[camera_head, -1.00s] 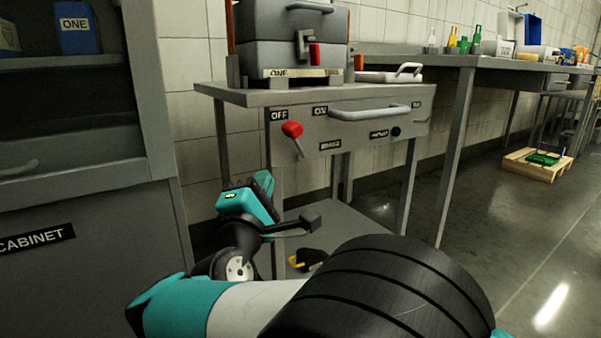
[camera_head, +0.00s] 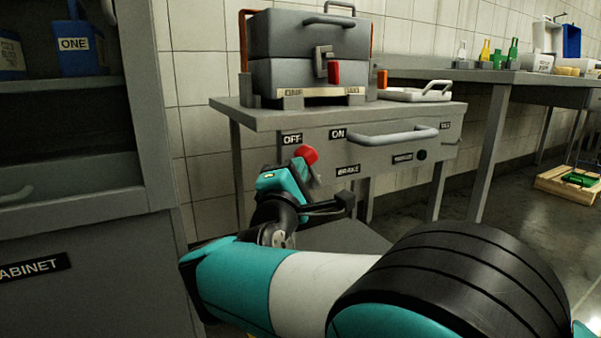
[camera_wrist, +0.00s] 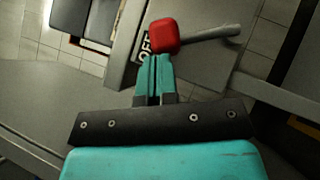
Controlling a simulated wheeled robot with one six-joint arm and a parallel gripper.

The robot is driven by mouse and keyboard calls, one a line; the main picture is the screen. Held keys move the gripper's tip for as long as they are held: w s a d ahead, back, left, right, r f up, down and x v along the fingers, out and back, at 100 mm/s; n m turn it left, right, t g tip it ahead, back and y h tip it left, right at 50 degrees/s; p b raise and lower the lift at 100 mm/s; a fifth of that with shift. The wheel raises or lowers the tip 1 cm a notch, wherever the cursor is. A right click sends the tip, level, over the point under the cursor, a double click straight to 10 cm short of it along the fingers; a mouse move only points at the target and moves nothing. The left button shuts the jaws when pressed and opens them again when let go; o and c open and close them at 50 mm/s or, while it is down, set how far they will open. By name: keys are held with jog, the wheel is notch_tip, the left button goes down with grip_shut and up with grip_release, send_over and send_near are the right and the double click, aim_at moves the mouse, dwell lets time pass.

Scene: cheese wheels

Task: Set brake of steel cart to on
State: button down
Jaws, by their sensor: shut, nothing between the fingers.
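The steel cart (camera_head: 225,107) stands ahead against the tiled wall. Its front carries the brake lever, with a red knob (camera_head: 306,154) and a grey stem slanting down to the right. The knob is just below the OFF label (camera_head: 291,139); the ON label (camera_head: 338,134) is to its right, and the BRAKE label (camera_head: 348,170) is lower right. My gripper (camera_head: 300,168) is shut and empty, close at the knob. In the wrist view the shut teal fingertips (camera_wrist: 156,58) reach the red knob (camera_wrist: 165,36) and overlap it; I cannot tell whether they touch.
A grey two-tier case (camera_head: 290,75) and a white tray (camera_head: 415,95) stand on the cart top. A grey cabinet (camera_head: 90,220) stands close on the left.

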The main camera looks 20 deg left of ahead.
jog(key=shift+w+d, duration=0.15)
jog(key=shift+d, duration=0.1)
